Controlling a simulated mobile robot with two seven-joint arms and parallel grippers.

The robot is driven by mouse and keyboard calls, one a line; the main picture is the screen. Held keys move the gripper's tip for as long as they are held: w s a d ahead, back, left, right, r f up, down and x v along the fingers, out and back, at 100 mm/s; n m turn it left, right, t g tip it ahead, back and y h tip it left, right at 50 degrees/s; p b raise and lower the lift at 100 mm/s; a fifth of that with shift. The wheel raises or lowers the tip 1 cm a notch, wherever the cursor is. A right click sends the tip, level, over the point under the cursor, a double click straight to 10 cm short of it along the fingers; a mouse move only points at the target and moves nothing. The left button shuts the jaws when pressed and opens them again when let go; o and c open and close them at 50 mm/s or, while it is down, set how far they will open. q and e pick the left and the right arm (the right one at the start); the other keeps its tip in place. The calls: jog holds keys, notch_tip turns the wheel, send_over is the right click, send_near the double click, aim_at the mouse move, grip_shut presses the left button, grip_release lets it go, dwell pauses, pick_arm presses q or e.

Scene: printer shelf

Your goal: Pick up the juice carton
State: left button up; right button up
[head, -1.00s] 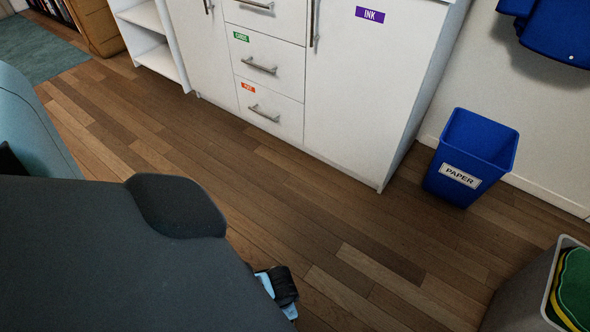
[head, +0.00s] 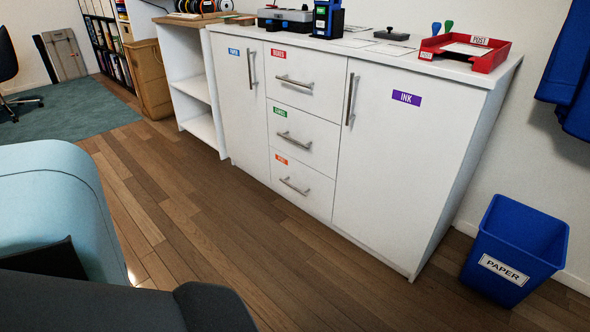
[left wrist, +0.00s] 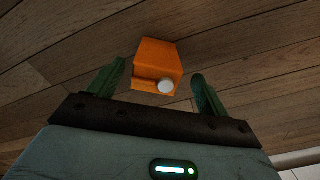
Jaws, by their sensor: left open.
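The juice carton (left wrist: 156,62) shows in the left wrist view as an orange box with a white round cap, above a wooden floor. My left gripper (left wrist: 160,72) has two green fingers, spread open, one on each side of the carton in the picture. I see a gap on both sides, and nothing is held. How far the carton lies beyond the fingertips is hard to tell. The head view shows neither the carton nor either gripper.
A white cabinet (head: 385,165) with drawers stands along the wall, with a red tray (head: 466,57) on top. A blue paper bin (head: 515,247) stands at the right. The wooden floor (head: 215,215) before the cabinet is clear.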

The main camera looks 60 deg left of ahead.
pick_arm(q)
jog(key=f+b, duration=0.2)
jog(key=f, duration=0.1)
jog(key=f+b, duration=0.1)
jog(key=shift+w+d+f, duration=0.1)
jog(key=shift+d+f, duration=0.1)
jog(key=shift+d, duration=0.05)
jog(key=c, duration=1)
jog(key=shift+c, duration=0.2)
jog(key=shift+r, duration=0.15)
